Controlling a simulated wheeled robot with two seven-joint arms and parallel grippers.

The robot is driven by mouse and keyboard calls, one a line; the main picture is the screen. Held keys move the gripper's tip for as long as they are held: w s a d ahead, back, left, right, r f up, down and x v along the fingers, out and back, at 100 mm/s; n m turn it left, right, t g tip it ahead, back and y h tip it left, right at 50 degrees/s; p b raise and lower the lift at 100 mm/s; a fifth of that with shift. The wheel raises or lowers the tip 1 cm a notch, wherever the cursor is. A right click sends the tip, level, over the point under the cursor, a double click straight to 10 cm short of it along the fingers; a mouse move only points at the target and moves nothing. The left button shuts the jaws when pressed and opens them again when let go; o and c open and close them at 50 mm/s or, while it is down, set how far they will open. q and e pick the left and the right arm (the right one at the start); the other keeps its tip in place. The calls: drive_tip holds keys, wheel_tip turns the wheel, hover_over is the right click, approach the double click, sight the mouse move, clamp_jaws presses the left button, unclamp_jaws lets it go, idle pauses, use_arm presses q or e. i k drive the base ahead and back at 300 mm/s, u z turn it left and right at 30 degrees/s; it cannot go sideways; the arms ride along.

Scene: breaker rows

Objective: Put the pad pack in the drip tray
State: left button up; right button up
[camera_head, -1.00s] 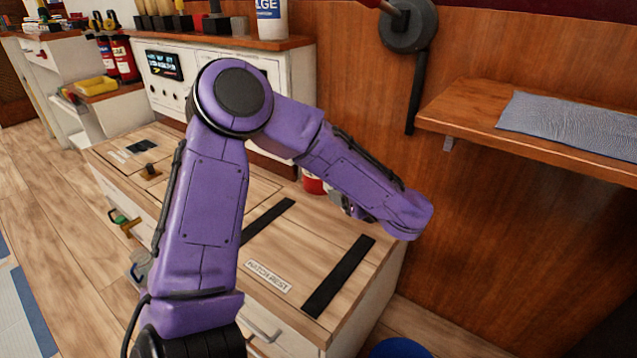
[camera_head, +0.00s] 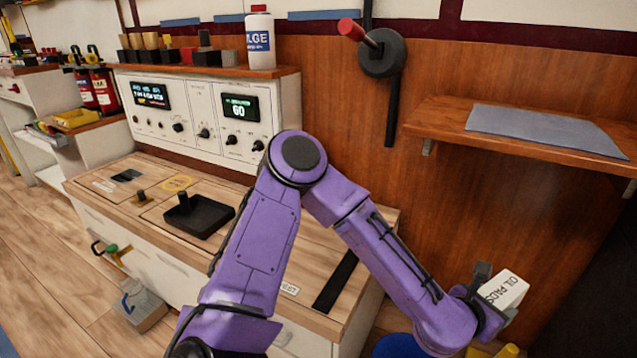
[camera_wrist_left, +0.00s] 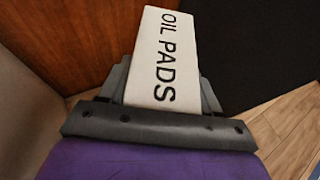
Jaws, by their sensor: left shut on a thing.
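The pad pack (camera_head: 508,287) is a white block lettered "OIL PADS", at the lower right of the head view. My left gripper (camera_head: 487,284) is shut on it and holds it out in front of the wooden wall. In the left wrist view the pack (camera_wrist_left: 166,55) sits between the two fingers of the gripper (camera_wrist_left: 163,92). A shallow black tray (camera_head: 205,219), which looks like the drip tray, lies on the wooden bench top left of my arm. A dark post shows at it. The pack is well to the right of the tray and apart from it. My right gripper is not in view.
A wall shelf (camera_head: 450,122) bears a grey mat (camera_head: 545,132). Blue (camera_head: 402,346) and yellow things show below my gripper.

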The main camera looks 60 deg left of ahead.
sight(204, 220)
drive_tip(key=z, duration=0.55)
drive_tip(key=k, duration=1.15)
drive_tip(key=u, duration=1.7)
drive_tip(key=i, duration=0.45)
drive_tip(key=u, duration=0.05)
